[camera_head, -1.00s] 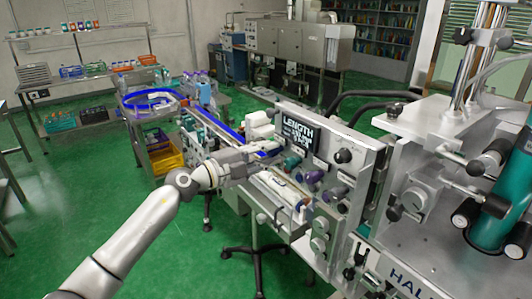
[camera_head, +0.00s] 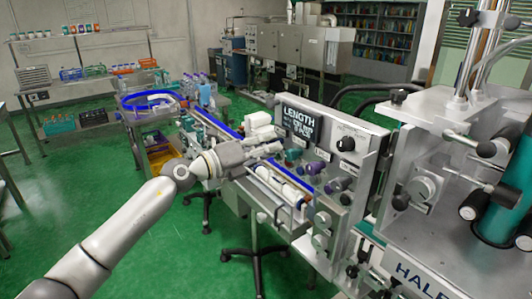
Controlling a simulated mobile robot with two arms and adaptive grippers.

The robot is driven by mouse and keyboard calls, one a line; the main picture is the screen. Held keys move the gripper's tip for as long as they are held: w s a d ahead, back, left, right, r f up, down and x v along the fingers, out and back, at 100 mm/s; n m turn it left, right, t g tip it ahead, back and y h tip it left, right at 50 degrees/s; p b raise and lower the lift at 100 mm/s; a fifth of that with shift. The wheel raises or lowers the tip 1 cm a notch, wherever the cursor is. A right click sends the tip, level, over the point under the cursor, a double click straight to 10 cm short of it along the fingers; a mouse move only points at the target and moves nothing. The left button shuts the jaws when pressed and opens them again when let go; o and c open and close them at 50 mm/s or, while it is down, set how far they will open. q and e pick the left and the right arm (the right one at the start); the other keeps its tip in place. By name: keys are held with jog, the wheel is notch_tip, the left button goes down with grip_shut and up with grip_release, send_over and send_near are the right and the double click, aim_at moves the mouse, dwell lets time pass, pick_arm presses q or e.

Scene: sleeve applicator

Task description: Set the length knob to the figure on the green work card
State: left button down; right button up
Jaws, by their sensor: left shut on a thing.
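The machine's upright panel carries a dark LENGTH sign (camera_head: 300,124) with white lettering, too small to read fully. A black knob (camera_head: 346,144) sits on the panel to the right of the sign; I cannot read its setting. My left gripper (camera_head: 274,149) is in front of the panel, below and left of the sign, apart from this black knob. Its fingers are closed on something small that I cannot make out. A teal knob-like part (camera_head: 292,156) is just right of the fingertips. No green work card can be made out. My right gripper is out of view.
Purple knob-like parts (camera_head: 312,168) and a tray with white rollers (camera_head: 280,186) lie close below and right of the gripper. A teal cylinder (camera_head: 500,215) and metal fittings crowd the right. Green floor (camera_head: 200,255) is open at lower left.

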pick_arm(q)
jog(key=shift+f+m+b, duration=0.15)
jog(key=shift+m+b, duration=2.25)
jog(key=shift+m, duration=0.05)
jog(key=shift+f+m+b, duration=0.1)
jog(key=shift+m+b, duration=2.25)
jog(key=shift+m, duration=0.1)
jog(key=c, duration=1.3)
grip_release()
jog(key=shift+o, duration=0.6)
jog(key=shift+r, duration=0.15)
jog(key=v, duration=1.2)
